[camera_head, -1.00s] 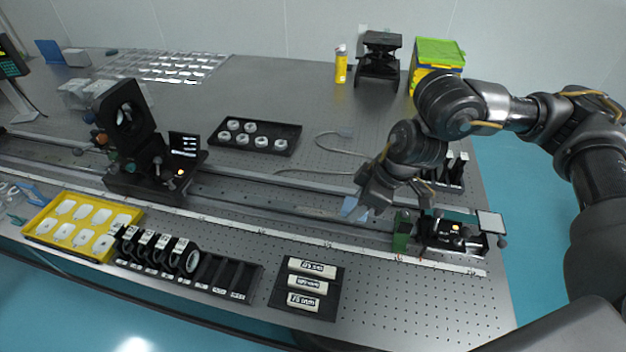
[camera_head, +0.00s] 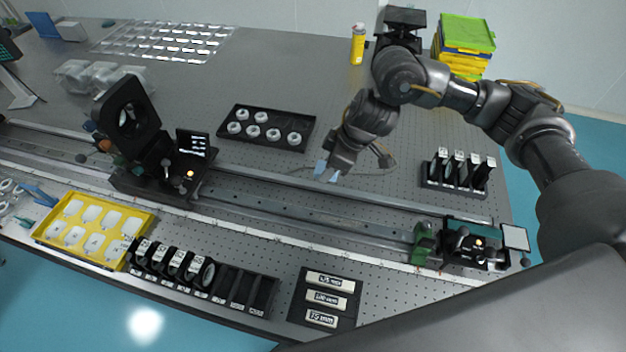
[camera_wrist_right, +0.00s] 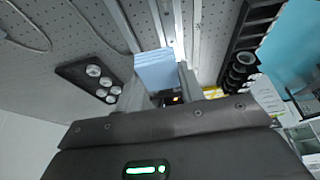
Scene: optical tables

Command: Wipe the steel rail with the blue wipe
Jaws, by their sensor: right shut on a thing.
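The blue wipe (camera_head: 327,172) is a small light-blue folded pad. My right gripper (camera_head: 332,166) is shut on it, fingers pointing down. In the right wrist view the wipe (camera_wrist_right: 156,70) sticks out ahead of the gripper, over the rail lines. The long steel rail (camera_head: 300,208) runs left to right across the table. The wipe is at the far side of the rail; I cannot tell whether it touches the metal. My left gripper is not in view.
A black mount with a round opening (camera_head: 126,115) stands on the rail at left. A carriage with a green part (camera_head: 424,243) stands on it at right. A tray of white rings (camera_head: 266,127) lies behind the rail. Labelled blocks (camera_head: 328,299) and a yellow tray (camera_head: 50,232) lie in front.

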